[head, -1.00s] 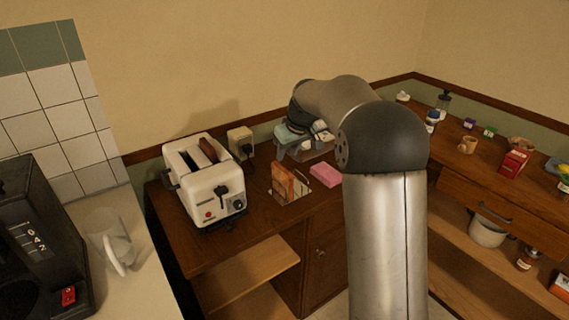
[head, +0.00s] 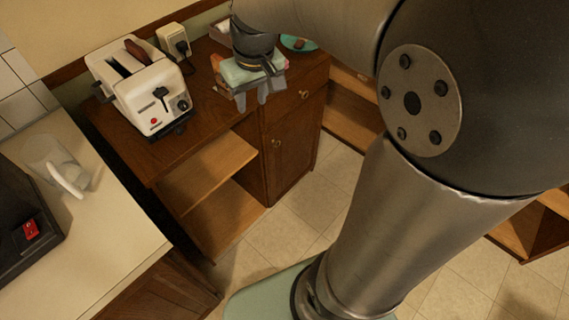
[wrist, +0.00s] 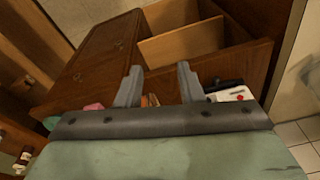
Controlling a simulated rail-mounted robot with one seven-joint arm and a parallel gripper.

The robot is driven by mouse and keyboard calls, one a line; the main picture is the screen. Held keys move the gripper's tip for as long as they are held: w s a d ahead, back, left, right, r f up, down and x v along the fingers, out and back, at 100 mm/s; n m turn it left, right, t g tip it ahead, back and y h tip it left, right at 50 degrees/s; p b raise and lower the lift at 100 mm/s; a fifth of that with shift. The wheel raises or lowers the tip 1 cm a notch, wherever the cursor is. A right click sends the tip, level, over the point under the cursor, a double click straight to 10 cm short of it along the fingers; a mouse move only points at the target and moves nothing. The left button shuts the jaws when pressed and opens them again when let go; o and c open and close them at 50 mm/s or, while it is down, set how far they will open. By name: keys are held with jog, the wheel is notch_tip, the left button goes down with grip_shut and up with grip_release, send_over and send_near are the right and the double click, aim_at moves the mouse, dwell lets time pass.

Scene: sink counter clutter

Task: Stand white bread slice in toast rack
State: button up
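My gripper (head: 252,100) hangs over the wooden counter to the right of the toaster in the head view. Its two fingers are spread apart in the wrist view (wrist: 158,70), with nothing held between them. The white toaster (head: 150,95) has a dark brown slice (head: 138,50) sticking up from a slot. Orange-brown upright pieces (wrist: 150,100) show between the fingers in the wrist view, mostly hidden by the gripper body. I cannot tell whether they belong to the toast rack. I cannot make out a white bread slice.
A teal plate (head: 287,40) with a brown item lies behind my gripper. A wall socket with a plug (head: 174,40) is behind the toaster. A pink block (wrist: 93,106) shows in the wrist view. Open shelves lie below.

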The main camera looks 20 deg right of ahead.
jog(key=s+f+m, duration=0.1)
jog(key=s+f, duration=0.2)
jog(key=s, duration=0.5)
jog(key=s+f+g, duration=0.1)
jog(key=s+f, duration=0.3)
jog(key=s, duration=0.4)
jog(key=shift+s+m+h, duration=0.25)
jog(key=shift+m+h, duration=0.05)
jog(key=shift+m, duration=0.1)
